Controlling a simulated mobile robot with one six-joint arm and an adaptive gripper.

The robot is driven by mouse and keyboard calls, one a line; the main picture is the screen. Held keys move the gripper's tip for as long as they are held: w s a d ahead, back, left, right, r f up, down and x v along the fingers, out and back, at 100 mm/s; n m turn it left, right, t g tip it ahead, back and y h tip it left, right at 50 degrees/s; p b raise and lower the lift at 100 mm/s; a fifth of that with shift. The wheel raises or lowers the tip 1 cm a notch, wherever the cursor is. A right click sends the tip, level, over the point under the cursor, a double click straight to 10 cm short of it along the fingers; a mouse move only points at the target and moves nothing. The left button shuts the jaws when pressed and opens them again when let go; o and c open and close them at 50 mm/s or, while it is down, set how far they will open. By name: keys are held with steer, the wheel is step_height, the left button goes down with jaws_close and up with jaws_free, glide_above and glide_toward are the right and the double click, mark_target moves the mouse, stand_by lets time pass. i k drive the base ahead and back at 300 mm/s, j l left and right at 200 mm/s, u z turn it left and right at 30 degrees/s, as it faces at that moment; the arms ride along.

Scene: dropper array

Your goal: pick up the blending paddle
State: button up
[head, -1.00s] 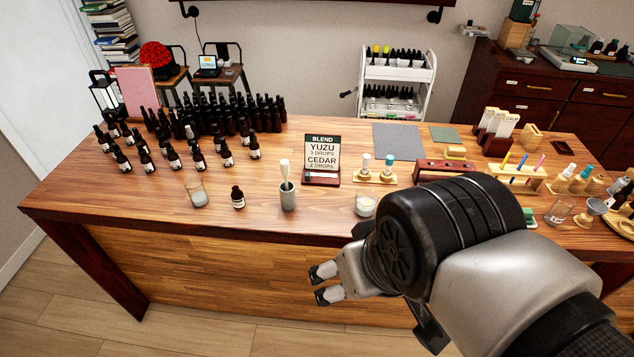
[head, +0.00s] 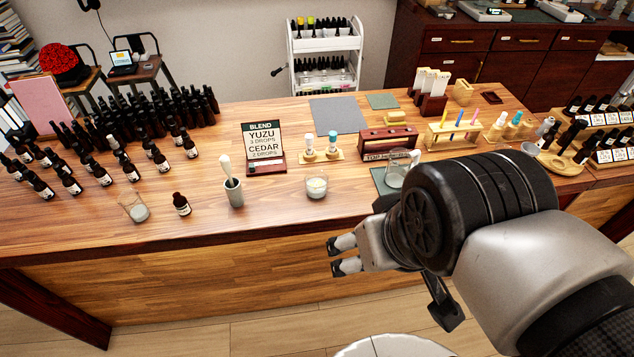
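The likely blending paddle (head: 226,167) has a pale, thick upper end and stands slightly tilted in a small grey cup (head: 235,194) near the table's front edge. Its lower end is hidden inside the cup. My gripper (head: 335,257) is in front of the table's front panel, to the right of the cup and lower in the picture. Its two fingers point left with a gap between them, and nothing is held. It is clear of the paddle and the cup.
Left of the cup stand a small dark bottle (head: 181,204) and a glass beaker (head: 137,208). A glass jar (head: 316,186) stands to its right, and a blend sign (head: 264,148) behind. Many dark bottles crowd the table's left. Bare wood lies around the cup.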

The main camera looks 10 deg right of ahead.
mark_target(225, 161)
steer(key=i+u, duration=0.25)
steer(key=i, duration=0.2)
steer(key=i+l+u, duration=0.25)
steer(key=i, duration=0.2)
steer(key=j, duration=0.1)
